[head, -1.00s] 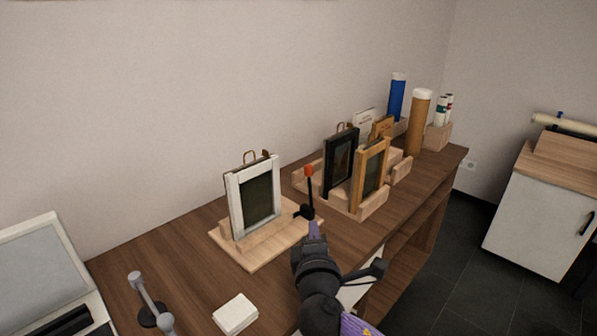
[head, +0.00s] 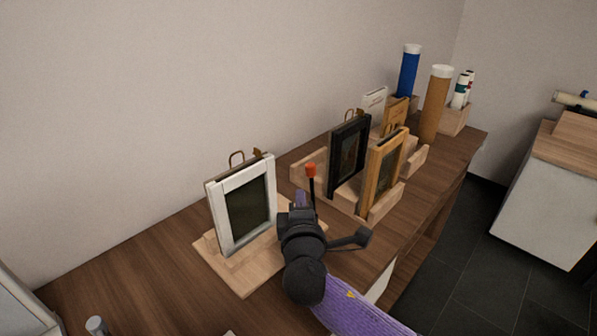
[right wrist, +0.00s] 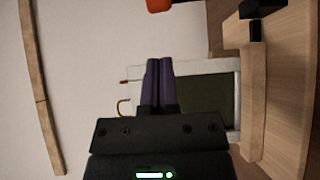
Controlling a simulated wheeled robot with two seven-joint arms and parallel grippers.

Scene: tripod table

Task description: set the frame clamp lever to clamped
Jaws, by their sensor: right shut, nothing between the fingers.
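The clamp lever is a black rod with an orange-red knob (head: 311,170), standing about upright at the right end of a light wooden base (head: 246,286). A white picture frame (head: 212,215) stands on that base. My right gripper (head: 300,198) is shut and empty, its purple fingers just left of the rod below the knob in the head view; I cannot tell whether they touch it. My arm hides the lever's foot there. In the right wrist view the shut fingers (right wrist: 158,84) are in front of the white frame, with the knob (right wrist: 158,5) at the top edge. My left gripper is out of view.
A black frame (head: 347,158) and a wooden frame (head: 382,175) stand in a rack to the right of the lever. A blue tube (head: 409,75) and a brown tube (head: 436,105) stand farther back.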

